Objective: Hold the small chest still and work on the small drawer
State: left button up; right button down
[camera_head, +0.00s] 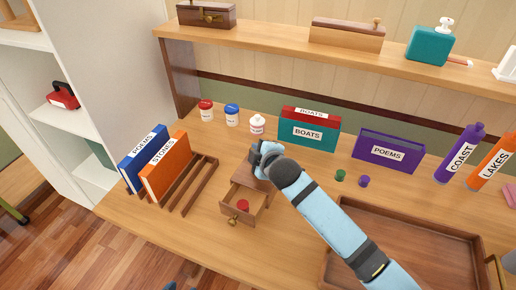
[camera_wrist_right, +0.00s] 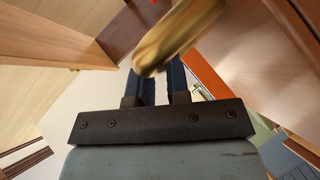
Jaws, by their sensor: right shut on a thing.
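The small wooden chest (camera_head: 254,173) stands on the desk, partly hidden by my right gripper. Its small drawer (camera_head: 256,208) is pulled out toward the front and has a brass knob (camera_head: 233,219). A small red thing (camera_head: 243,206) lies in the drawer. My right gripper (camera_head: 257,154) is at the top of the chest, shut. In the right wrist view its fingers (camera_wrist_right: 162,78) are close together at a brass handle (camera_wrist_right: 180,38), which appears to belong to the chest; the exact contact is hidden. My left gripper is not in view.
A wooden rack (camera_head: 196,185) with blue and orange books stands left of the chest. Jars (camera_head: 232,115) and book boxes (camera_head: 309,132) are behind. Green and purple caps (camera_head: 363,181) and a wooden tray (camera_head: 400,225) lie right. Desk in front of the rack is clear.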

jog(key=shift+f+b, duration=1.35)
jog(key=shift+f, duration=2.05)
